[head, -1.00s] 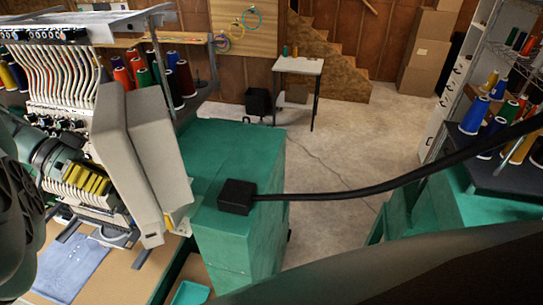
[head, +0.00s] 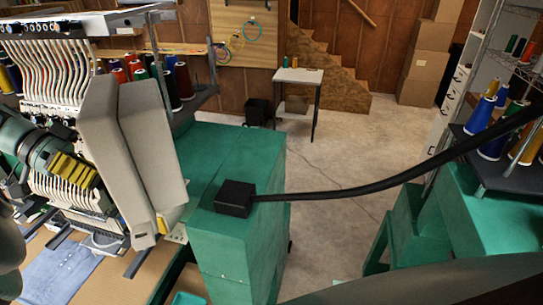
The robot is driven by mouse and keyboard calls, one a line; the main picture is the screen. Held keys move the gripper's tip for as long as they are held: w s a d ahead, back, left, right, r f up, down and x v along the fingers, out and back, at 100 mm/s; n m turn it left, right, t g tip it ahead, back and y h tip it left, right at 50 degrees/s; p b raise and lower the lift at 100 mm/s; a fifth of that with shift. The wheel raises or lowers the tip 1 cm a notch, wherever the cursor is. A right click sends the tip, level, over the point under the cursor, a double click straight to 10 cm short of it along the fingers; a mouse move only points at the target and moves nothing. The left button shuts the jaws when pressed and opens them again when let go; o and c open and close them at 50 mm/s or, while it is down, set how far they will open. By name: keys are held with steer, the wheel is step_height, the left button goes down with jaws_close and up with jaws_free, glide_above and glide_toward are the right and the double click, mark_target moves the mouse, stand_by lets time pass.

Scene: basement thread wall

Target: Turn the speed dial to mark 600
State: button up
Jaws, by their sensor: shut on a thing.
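An embroidery machine (head: 55,120) fills the left side of the head view. It has rows of white thread guides, a green rounded part with yellow pieces (head: 72,171), and a row of small knobs (head: 38,27) along the top. Two tall beige panels (head: 150,150) stand at its right side. I cannot make out a speed dial or a 600 mark. My gripper does not show; only a smooth grey shape cuts in at the lower left edge and another along the bottom right.
A green cabinet (head: 225,150) carries a black box (head: 235,198) whose thick black cable (head: 370,188) rises to the right. More green cabinets (head: 460,215) and thread cones (head: 492,145) stand at right. Blue cloth (head: 60,270) lies at lower left. Concrete floor is open mid-room.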

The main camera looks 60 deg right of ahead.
steer(key=shift+s+d, duration=0.15)
steer(key=shift+s, duration=0.05)
steer(key=o, duration=1.2)
steer(key=shift+w, duration=0.15)
steer(key=shift+r, duration=0.1)
steer(key=p, duration=0.3)
steer(key=shift+r, duration=0.25)
steer(key=t+p, duration=0.1)
steer(key=p, duration=0.3)
steer(key=shift+f+m+p, duration=0.25)
steer(key=shift+m+p, duration=0.15)
steer(key=shift+p, duration=0.65)
